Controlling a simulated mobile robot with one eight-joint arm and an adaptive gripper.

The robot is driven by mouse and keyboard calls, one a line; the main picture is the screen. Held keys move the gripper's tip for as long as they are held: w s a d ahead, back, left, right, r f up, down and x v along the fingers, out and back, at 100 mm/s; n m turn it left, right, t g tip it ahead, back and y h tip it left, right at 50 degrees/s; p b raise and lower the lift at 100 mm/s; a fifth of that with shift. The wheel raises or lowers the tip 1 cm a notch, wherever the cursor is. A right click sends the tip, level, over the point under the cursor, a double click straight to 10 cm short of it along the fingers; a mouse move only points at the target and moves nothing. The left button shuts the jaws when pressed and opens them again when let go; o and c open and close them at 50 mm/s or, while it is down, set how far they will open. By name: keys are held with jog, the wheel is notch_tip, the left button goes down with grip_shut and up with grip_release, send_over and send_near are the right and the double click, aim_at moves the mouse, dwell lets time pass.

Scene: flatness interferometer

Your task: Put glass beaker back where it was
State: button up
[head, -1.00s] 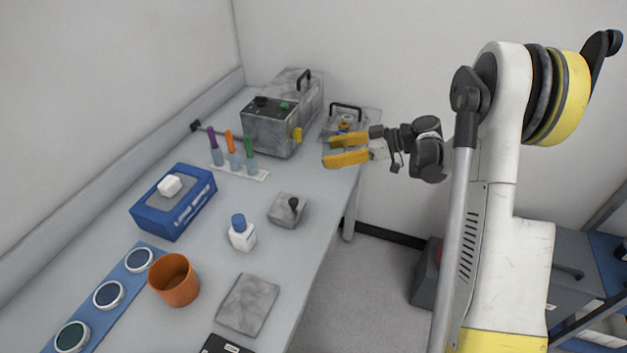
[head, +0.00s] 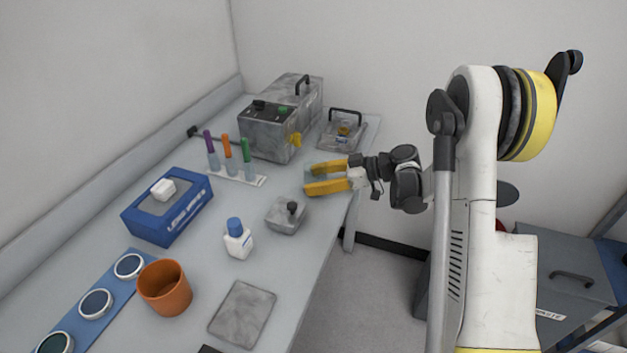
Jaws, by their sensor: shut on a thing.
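My gripper (head: 312,178), with yellow fingers, is shut on the glass beaker (head: 317,173). The beaker is pale, see-through and mostly hidden by the fingers, so its base and tilt are hard to make out. The gripper reaches in from the right over the right edge of the grey bench (head: 262,262). It is in front of the grey instrument box and beyond the small grey block with a black knob. I cannot tell whether the beaker touches the bench.
Near the gripper are a knobbed block (head: 286,216), a tube rack (head: 238,176), a grey instrument box (head: 268,140) and a handled device (head: 342,135). A white bottle (head: 238,243), an orange cup (head: 166,290), a blue box (head: 160,222) and a flat grey plate (head: 243,312) stand nearer.

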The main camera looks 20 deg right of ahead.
jog(key=o, duration=1.3)
jog(key=shift+f, duration=0.1)
